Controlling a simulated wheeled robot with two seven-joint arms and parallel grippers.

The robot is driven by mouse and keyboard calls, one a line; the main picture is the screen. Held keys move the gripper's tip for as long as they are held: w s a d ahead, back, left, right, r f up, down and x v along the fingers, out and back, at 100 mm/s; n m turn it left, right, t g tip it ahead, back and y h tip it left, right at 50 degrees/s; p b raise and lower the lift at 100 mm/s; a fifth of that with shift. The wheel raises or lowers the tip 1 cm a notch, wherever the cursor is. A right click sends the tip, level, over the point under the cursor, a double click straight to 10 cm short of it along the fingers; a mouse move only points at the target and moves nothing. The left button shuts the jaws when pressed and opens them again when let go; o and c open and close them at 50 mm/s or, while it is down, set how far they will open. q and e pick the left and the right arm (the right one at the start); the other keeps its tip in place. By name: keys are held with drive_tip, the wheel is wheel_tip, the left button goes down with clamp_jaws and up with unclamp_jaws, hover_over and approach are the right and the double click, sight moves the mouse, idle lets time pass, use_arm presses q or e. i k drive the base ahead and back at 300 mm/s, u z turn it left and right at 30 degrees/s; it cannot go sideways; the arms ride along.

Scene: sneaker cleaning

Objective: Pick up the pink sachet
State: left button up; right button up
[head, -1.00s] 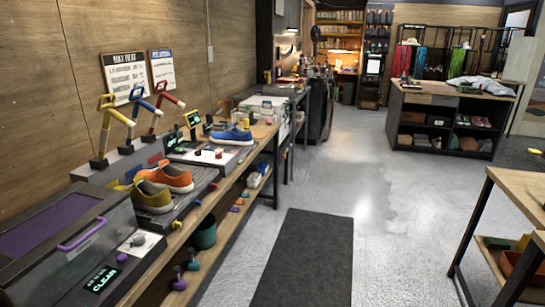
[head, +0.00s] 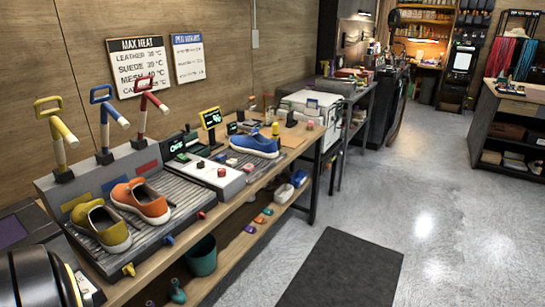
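I cannot pick out the pink sachet with certainty. Several small coloured pieces lie on the lower shelf under the bench, among them a purple one (head: 250,229) and an orange one (head: 260,220); they are too small to identify. A small pinkish piece (head: 231,161) lies on the bench beside the blue shoe (head: 255,145), also too small to tell. Neither gripper is in view.
The long wooden bench (head: 215,208) runs along the left wall. It carries a yellow shoe (head: 103,231), an orange shoe (head: 142,203) and a grey machine with levers. A teal bucket (head: 201,257) is below. A dark mat (head: 345,272) lies on open floor.

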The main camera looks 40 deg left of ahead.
sight(249, 168)
drive_tip(key=u, duration=0.55)
drive_tip(key=i, duration=1.6)
drive_tip(key=u, duration=1.2)
